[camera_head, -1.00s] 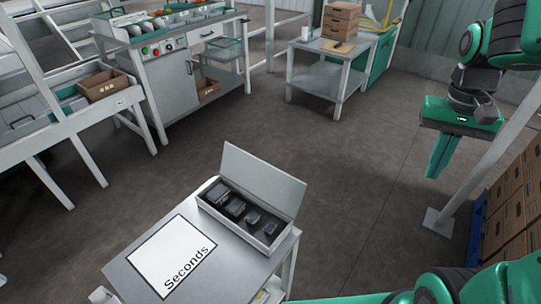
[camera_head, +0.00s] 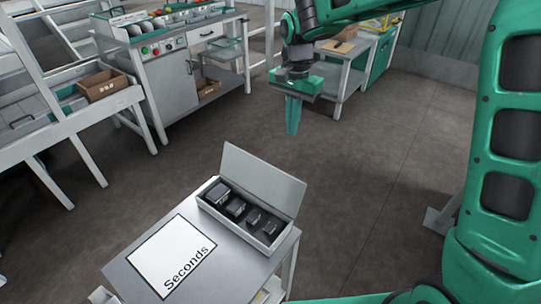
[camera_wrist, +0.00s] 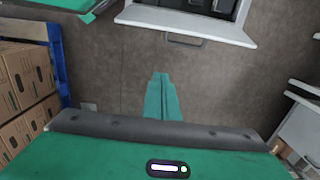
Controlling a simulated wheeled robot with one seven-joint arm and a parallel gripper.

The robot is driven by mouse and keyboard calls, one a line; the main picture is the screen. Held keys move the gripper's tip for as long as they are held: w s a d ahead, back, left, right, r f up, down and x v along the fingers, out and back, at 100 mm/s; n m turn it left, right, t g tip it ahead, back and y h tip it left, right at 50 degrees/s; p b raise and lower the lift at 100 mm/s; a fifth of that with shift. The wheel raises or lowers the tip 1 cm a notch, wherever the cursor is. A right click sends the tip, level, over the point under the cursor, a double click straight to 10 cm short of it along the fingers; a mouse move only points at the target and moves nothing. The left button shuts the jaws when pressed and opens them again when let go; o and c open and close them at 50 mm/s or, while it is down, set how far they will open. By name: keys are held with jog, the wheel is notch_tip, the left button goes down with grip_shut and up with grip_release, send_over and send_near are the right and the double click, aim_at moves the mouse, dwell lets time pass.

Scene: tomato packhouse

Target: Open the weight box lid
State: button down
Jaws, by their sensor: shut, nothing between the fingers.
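The weight box (camera_head: 234,232) is a long light-grey box on a small grey table. Its lid (camera_head: 262,180) stands raised along the far long side, so the box is open. Several dark weights (camera_head: 236,207) lie in a row inside. In the wrist view, the lid (camera_wrist: 160,18) shows at the top with a dark handle (camera_wrist: 185,41) on its outer face. My gripper (camera_head: 291,132) points down in the air beyond the lid, apart from it. Its green fingers (camera_wrist: 160,76) are together and empty.
A sheet reading "Seconds" (camera_head: 160,262) lies left of the box on the table (camera_head: 218,265). A grading bench (camera_head: 172,85) and a side table (camera_head: 345,72) stand farther back. Stacked cartons (camera_wrist: 20,85) show left in the wrist view. The floor between is clear.

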jog(key=a, duration=0.3)
send_over(262, 176)
jog(key=w+d, duration=0.3)
notch_tip(262, 176, down, 9)
jog(key=shift+f, duration=0.15)
jog(key=shift+s, duration=0.15)
